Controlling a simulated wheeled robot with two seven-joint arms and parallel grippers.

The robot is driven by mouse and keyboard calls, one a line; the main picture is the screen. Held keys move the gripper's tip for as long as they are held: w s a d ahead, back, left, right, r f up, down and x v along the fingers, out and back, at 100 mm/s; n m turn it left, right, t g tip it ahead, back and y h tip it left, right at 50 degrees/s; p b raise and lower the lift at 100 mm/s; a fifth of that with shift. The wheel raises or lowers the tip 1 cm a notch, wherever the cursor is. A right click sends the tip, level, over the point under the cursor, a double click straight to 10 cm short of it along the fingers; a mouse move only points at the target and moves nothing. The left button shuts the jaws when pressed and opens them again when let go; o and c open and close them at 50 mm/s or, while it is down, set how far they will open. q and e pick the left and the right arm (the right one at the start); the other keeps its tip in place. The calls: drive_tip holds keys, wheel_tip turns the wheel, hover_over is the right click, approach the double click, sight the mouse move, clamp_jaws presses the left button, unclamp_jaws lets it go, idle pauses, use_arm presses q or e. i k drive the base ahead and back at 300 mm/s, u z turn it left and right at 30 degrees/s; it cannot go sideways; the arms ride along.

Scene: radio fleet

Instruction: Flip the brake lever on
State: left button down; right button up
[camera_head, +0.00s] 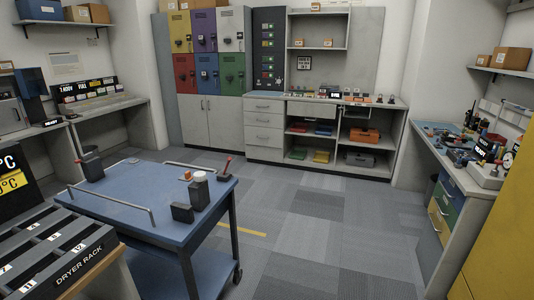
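A small lever with a red knob (227,163) stands at the right back corner of the blue cart (130,192). It looks like the brake lever. It leans slightly, and I cannot tell from here whether it is on or off. Neither of my grippers shows in the head view.
The dryer rack (58,250) is at the front left. Workbenches and lockers (207,45) line the walls. Carpet floor (310,215) is clear right of the cart.

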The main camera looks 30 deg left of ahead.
sight(229, 159)
drive_tip(key=i, duration=2.15)
drive_tip(key=u, duration=0.9)
